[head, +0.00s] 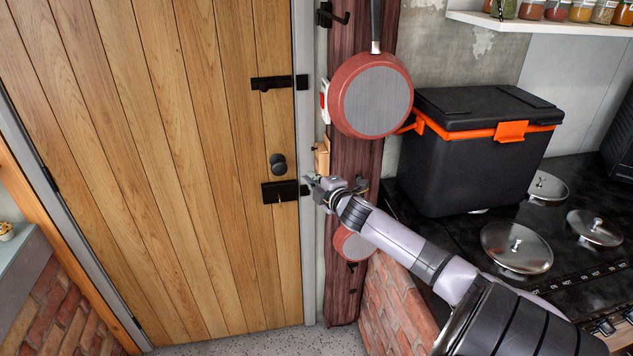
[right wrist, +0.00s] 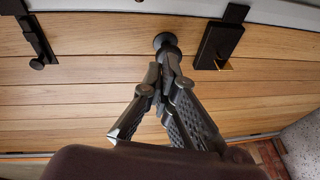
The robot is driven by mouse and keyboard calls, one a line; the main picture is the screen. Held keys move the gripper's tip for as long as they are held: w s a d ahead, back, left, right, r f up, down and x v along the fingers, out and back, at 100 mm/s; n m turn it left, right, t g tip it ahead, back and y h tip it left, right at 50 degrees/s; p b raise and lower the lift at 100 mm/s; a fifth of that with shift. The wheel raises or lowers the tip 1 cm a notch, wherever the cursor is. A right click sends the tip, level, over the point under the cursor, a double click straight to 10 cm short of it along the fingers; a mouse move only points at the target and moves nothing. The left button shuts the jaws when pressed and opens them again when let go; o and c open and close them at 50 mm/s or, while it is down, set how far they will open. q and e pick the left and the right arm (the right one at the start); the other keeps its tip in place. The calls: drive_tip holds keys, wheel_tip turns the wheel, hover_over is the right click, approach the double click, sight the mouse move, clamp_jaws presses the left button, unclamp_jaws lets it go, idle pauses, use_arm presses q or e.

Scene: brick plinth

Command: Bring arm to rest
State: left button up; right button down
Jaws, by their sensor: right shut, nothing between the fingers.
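My right arm (head: 400,240) reaches in from the lower right in the head view, stretched toward the wooden door. My right gripper (head: 318,186) is shut and empty, in front of the post and door edge, right of the round black door knob (head: 278,163). In the right wrist view the shut fingers (right wrist: 165,68) point at the door, and their tips overlap the lower part of the knob (right wrist: 165,40). I cannot tell whether they touch it. My left gripper is not in view.
The wooden door (head: 180,150) looks closed, with a black bolt (head: 272,83) and lock box (head: 280,191). A red pan (head: 372,95) hangs on the post above my gripper.

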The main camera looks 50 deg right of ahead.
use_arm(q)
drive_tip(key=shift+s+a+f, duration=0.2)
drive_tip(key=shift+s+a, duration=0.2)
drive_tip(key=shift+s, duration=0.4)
use_arm(e)
drive_tip(key=shift+s+d, duration=0.2)
drive_tip(key=shift+s, duration=0.25)
